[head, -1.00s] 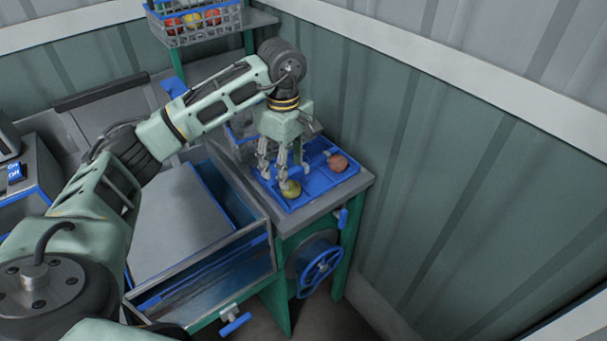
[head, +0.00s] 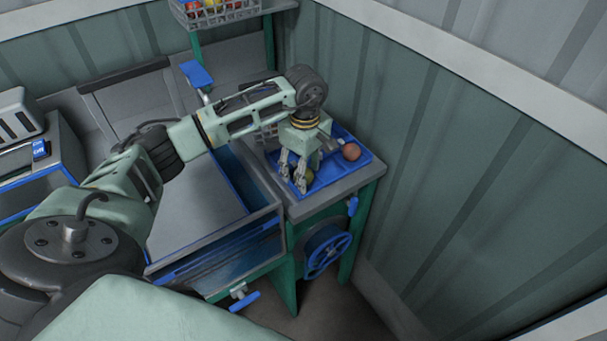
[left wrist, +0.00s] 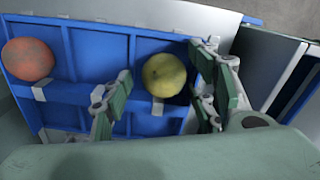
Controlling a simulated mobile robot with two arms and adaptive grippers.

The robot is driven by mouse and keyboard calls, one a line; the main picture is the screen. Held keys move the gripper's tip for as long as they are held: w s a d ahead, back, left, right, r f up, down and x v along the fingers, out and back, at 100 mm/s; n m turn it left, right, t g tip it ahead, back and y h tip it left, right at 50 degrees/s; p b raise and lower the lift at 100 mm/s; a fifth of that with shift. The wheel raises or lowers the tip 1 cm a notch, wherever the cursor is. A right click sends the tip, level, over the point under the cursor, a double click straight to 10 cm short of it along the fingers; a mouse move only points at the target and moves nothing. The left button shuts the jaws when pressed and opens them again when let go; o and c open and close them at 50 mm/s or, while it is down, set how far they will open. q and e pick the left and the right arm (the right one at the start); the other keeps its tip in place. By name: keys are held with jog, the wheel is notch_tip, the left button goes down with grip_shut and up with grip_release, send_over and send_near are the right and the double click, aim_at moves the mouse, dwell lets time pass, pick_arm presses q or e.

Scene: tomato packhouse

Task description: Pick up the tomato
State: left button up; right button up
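A yellow-green tomato (left wrist: 165,75) lies in a compartment of the blue tray (left wrist: 95,47). In the head view this tomato (head: 307,176) is partly hidden behind the fingers of my left gripper (head: 293,180). An orange-red tomato (head: 351,152) lies in another part of the tray (head: 334,174); it also shows at the left of the left wrist view (left wrist: 28,59). In the left wrist view my left gripper (left wrist: 163,95) is open, its fingers spread on either side of the yellow-green tomato. I cannot tell whether they touch it. My right gripper is not in view.
The tray sits on a grey bench top (head: 352,187) with a blue handwheel (head: 327,255) below. A metal trough (head: 215,263) adjoins it on the left. A corrugated wall (head: 440,150) stands close on the right. A wire basket of fruit (head: 225,14) stands at the back.

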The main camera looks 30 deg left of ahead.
pick_arm(q)
jog(key=c, duration=0.6)
jog(key=shift+c, duration=0.9)
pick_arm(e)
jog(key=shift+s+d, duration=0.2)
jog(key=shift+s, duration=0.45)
pick_arm(q)
jog(key=shift+r, duration=0.1)
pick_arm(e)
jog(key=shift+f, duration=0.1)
